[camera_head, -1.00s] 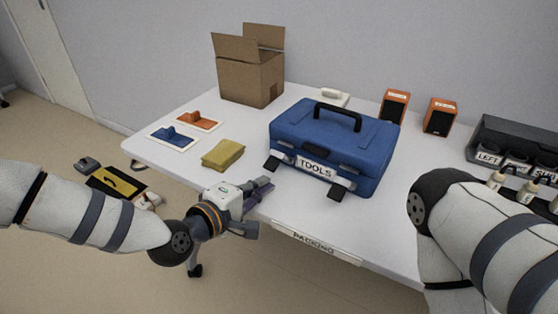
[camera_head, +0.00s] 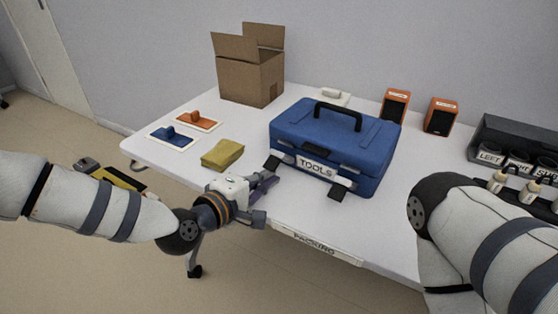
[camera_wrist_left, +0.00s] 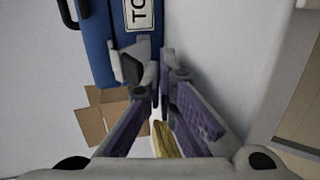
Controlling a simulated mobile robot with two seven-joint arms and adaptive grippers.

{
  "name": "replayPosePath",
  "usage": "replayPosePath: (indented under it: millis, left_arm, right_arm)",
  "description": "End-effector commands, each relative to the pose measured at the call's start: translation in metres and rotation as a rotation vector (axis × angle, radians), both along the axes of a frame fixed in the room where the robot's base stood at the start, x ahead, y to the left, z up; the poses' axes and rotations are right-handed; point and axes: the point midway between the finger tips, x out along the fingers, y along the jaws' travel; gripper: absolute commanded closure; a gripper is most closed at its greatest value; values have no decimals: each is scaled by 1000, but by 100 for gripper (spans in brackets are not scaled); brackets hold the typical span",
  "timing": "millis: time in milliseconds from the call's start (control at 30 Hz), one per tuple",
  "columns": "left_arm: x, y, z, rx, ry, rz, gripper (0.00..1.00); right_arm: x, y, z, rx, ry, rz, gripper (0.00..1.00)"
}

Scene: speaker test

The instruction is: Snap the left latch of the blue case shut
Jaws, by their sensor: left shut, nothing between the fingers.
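The blue case (camera_head: 335,140) stands on the table with its lid down, its black handle on top and a TOOLS label on its front. Its left latch (camera_head: 272,163) is a dark flap sticking out from the front, swung away from the case. The right latch (camera_head: 338,193) sticks out the same way. My left gripper (camera_head: 270,180) is shut and empty just in front of and below the left latch. In the left wrist view the fingertips (camera_wrist_left: 160,85) are close beside the left latch (camera_wrist_left: 130,68); I cannot tell whether they touch. My right gripper is out of view.
An open cardboard box (camera_head: 250,78) stands behind. Orange speakers (camera_head: 440,116) and a dark rack (camera_head: 515,140) are at the right.

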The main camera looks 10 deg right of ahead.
Motion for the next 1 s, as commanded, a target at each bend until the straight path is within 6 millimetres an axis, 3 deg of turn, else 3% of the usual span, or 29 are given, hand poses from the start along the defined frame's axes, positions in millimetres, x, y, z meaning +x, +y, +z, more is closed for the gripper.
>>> replayPosePath:
  millis: [533,1000]
  left_arm:
    - [0,0,2,0,-1,1,100]
    - [-36,33,4,1,-3,1,100]
  right_arm:
    - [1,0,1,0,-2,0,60]
    - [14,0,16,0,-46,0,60]
